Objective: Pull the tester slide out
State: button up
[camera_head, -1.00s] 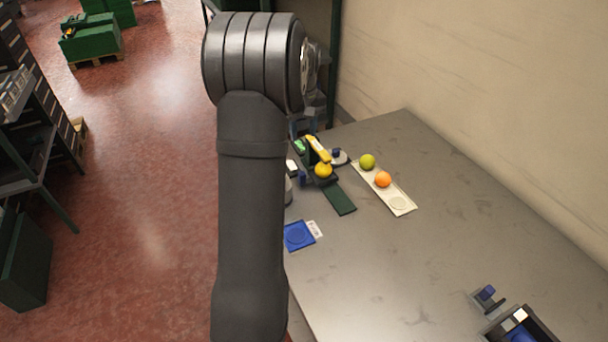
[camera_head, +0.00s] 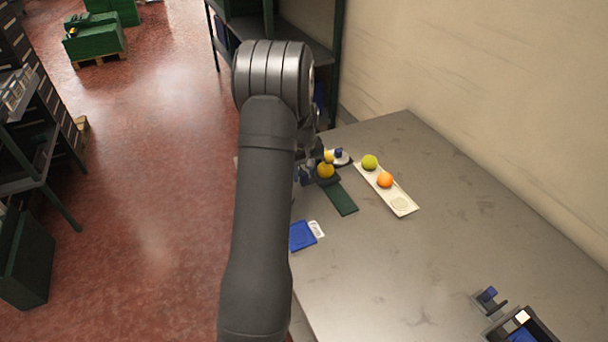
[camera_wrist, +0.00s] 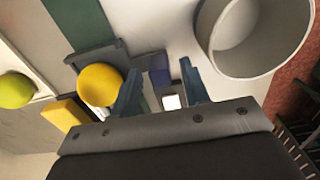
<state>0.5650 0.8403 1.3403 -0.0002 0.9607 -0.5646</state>
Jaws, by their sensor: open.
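The tester stands at the far left of the table, largely hidden by my arm in the head view. Its yellow arm shows in the wrist view (camera_wrist: 62,113). A yellow fruit (camera_head: 326,171) rests on the dark slide (camera_wrist: 96,54), with a dark green strip (camera_head: 341,198) running from it. Contact cannot be told.
A pale tray (camera_head: 402,206) holds a green fruit (camera_head: 370,162) and an orange (camera_head: 385,180). A blue pad (camera_head: 302,236) lies at the table's left edge. A grey cup (camera_wrist: 255,35) stands close to my gripper. A dark box (camera_head: 520,326) is at front right; mid-table is clear.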

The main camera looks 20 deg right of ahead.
jog(key=shift+f, duration=0.6)
grip_shut()
jog(key=s, duration=1.2)
jog(key=shift+s, duration=0.25)
grip_release()
jog(key=shift+r, duration=0.15)
